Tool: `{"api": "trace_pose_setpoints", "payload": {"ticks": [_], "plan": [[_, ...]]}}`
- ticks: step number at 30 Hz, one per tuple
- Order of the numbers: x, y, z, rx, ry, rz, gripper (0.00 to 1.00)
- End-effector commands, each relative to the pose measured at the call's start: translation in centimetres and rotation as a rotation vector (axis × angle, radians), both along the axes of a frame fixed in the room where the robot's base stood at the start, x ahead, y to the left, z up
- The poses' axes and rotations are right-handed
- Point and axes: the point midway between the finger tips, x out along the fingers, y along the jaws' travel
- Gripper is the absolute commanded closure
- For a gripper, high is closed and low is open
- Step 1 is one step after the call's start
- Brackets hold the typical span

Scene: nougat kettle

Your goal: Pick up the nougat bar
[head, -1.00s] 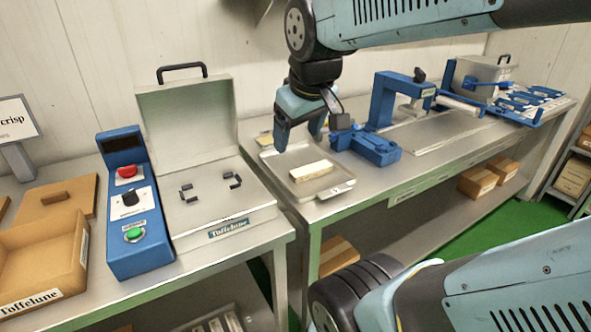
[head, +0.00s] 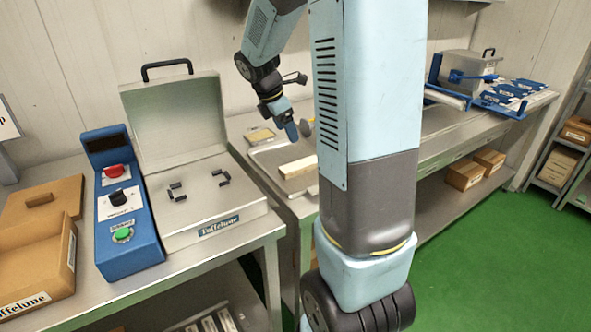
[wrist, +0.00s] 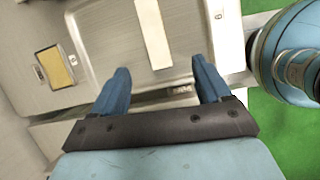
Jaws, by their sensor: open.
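The nougat bar (head: 297,167) is a pale cream block lying on a shallow metal tray (head: 268,157) on the right-hand bench. In the wrist view the bar (wrist: 153,32) stretches away from my gripper (wrist: 162,82), beyond the fingertips and roughly in line with the gap between them. My gripper is open and empty, its two blue fingers apart near the tray's edge (wrist: 95,52). In the head view my gripper (head: 291,130) hangs above the tray behind the bar, partly hidden by my arm.
A lidded metal press marked Toffelune (head: 205,195) and a blue control box (head: 127,205) stand on the left bench. A yellowish pad (wrist: 55,66) lies left of the tray. My arm hides the middle of the right bench.

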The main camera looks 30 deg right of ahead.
Motion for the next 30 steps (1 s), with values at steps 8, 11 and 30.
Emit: {"api": "trace_pose_setpoints", "payload": {"ticks": [8, 11, 30], "plan": [[1.2, -1.2, -2.2, -0.021, 0.062, 0.082, 0.23], [1.2, -1.7, -3.7, -0.020, 0.063, 0.083, 0.23], [1.4, -4.2, -10.3, -0.020, 0.060, 0.083, 0.23]]}}
